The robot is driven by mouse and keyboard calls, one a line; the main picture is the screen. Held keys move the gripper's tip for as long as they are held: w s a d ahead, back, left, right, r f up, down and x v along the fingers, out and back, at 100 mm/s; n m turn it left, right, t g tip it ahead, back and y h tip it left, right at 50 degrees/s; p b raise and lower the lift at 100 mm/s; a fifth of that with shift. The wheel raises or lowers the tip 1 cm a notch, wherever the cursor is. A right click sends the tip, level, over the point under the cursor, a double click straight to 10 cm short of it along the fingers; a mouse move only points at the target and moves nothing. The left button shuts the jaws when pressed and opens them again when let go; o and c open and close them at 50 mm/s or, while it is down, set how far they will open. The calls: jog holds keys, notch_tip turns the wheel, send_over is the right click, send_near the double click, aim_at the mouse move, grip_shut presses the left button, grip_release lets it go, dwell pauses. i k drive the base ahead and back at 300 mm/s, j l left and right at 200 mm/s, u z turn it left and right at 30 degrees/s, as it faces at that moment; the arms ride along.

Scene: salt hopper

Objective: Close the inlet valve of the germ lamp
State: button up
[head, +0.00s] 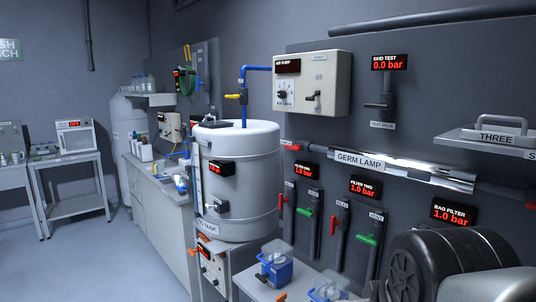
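The germ lamp (403,171) is a shiny metal tube on the dark wall panel, with a white label reading GERM LAMP. A small red part (292,147) sits on the pipe at its left end. Another red part (530,205) shows at the right end, at the picture's edge. No label names either as the inlet valve, and I cannot tell how they are set. Below the lamp are red handles (335,222) and green handles (367,239) on vertical dark pipes. My gripper's fingers are not in view.
A large white tank (240,170) stands left of the lamp. Blue-and-clear containers (275,267) sit on a low table in front of the panel. A shelf (490,141) juts out at right. The floor (95,265) at left is clear.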

aim_at(293, 148)
jog(key=i+j+z, duration=0.2)
jog(key=j, duration=0.2)
jog(key=i+j+z, duration=0.15)
jog(key=j, duration=0.2)
jog(key=i+j+z, duration=0.2)
jog(key=j, duration=0.25)
jog(key=j+z, duration=0.15)
jog(key=j, duration=0.25)
jog(key=i+j+z, duration=0.2)
jog(key=j, duration=0.25)
jog(key=k, duration=0.1)
